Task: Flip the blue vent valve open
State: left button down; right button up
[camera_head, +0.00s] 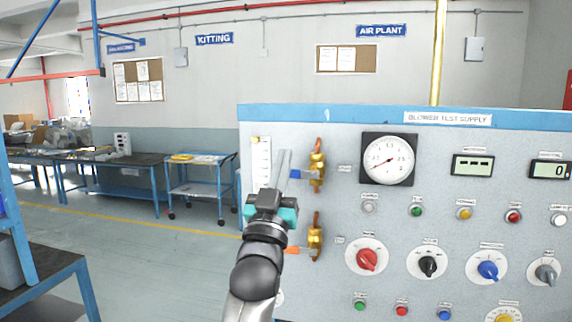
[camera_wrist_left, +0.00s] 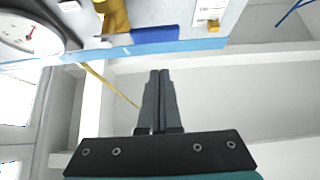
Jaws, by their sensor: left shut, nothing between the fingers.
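The blue vent valve is the upper brass valve (camera_head: 317,172) on the panel's left part. Its blue lever (camera_head: 296,174) points left, across the upright copper pipe. In the left wrist view the brass body (camera_wrist_left: 113,17) and blue lever (camera_wrist_left: 155,35) show near the top edge, partly cut off. My left gripper (camera_head: 283,153) is in front of the panel, just left of the lever, fingers pointing up. Its fingers (camera_wrist_left: 160,74) are shut with nothing between them. Contact with the lever cannot be told. My right gripper is not in view.
A round gauge (camera_head: 388,159) is right of the valves, with several knobs and buttons beyond. A white level scale (camera_head: 261,160) is close left of my fingers.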

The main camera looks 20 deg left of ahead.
pick_arm(q)
jog(key=shift+w+f+p, duration=0.7)
jog(key=shift+w+f, duration=0.4)
jog(key=shift+f, duration=0.05)
jog(key=shift+a, duration=0.1)
